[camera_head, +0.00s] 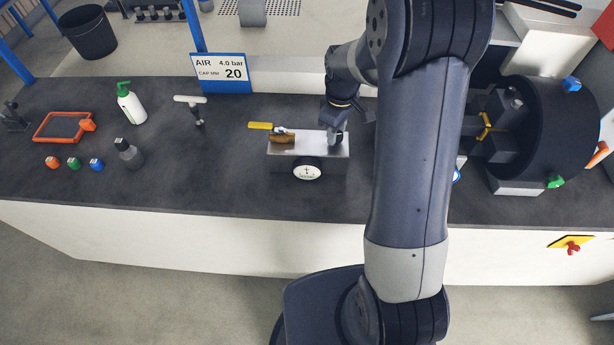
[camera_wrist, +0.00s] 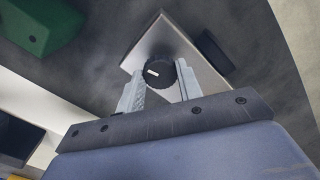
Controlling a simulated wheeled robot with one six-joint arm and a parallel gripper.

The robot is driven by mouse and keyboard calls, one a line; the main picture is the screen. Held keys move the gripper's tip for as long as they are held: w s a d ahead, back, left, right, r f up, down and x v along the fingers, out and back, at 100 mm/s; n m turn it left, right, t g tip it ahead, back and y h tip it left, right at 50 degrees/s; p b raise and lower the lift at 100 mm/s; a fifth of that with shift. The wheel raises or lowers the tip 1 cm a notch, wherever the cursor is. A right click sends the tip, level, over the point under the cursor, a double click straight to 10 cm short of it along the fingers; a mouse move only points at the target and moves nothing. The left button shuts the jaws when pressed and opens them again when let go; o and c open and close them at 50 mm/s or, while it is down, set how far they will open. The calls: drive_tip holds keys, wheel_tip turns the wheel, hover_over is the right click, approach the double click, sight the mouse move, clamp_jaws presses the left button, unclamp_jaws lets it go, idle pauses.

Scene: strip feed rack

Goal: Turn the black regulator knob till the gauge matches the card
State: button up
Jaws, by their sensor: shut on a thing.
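The black regulator knob (camera_wrist: 158,74) shows in the wrist view with a white index mark on its face. My gripper (camera_wrist: 160,88) has one finger on each side of it and is shut on it. In the head view my gripper (camera_head: 337,130) comes down on the right end of the silver regulator block (camera_head: 310,149); the knob is hidden there. The round white gauge (camera_head: 307,170) sits on the block's front; its dark needle is too small to read exactly. The card (camera_head: 222,73) on a blue stand reads "AIR 4.0 bar" and "CAP MM 20".
A yellow-handled valve (camera_head: 262,126) with a brass body is at the block's left. A T-handled tool (camera_head: 195,108), bottles (camera_head: 131,104) and an orange frame (camera_head: 63,127) stand further left. A large dark chuck (camera_head: 545,130) is at the right. The bench front by the gauge is clear.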

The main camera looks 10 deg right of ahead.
idle(0.5)
drive_tip(key=o, duration=0.5)
drive_tip(key=shift+o, duration=0.2)
drive_tip(key=shift+r+p, duration=2.15)
drive_tip(key=shift+r, duration=0.9)
drive_tip(key=o, duration=0.3)
drive_tip(key=shift+o, duration=0.2)
